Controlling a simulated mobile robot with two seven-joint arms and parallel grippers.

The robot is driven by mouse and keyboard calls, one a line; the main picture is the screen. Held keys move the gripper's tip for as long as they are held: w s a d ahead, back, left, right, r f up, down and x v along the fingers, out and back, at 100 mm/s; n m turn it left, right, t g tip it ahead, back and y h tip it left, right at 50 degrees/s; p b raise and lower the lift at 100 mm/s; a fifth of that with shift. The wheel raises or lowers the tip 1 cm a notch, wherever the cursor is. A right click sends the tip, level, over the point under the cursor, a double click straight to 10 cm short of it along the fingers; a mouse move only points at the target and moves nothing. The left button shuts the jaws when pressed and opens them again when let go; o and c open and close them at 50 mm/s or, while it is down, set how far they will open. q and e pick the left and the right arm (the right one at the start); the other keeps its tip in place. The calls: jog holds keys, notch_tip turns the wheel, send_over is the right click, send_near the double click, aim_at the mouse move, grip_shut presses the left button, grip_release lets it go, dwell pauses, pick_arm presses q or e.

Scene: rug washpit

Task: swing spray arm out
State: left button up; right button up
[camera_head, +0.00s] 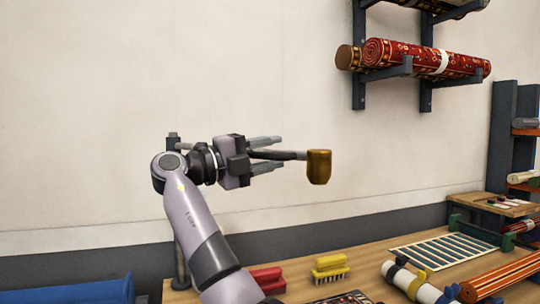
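My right gripper (283,153) is at mid-picture with its fingers pointing right. The fingers are apart, one above and one below the dark bar of the spray arm (290,155), with gaps showing. I cannot tell whether the bar lies between them or behind them. The bar ends at the right in a brass-brown head (319,167). At the left a dark grey post (178,258) stands behind my arm, its top showing by my wrist. My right arm and gripper hide the stretch between post and bar. My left gripper is not in view.
A wall rack (427,62) with rolled rugs hangs upper right. A blue roll (70,290) lies lower left. The wall above is bare.

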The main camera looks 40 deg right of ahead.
jog(key=shift+a, duration=0.1)
jog(key=shift+w+a+f, duration=0.1)
jog(key=shift+a+f, duration=0.05)
jog(key=shift+a, duration=0.15)
jog(key=shift+b+v, duration=0.4)
jog(key=shift+v, duration=2.8)
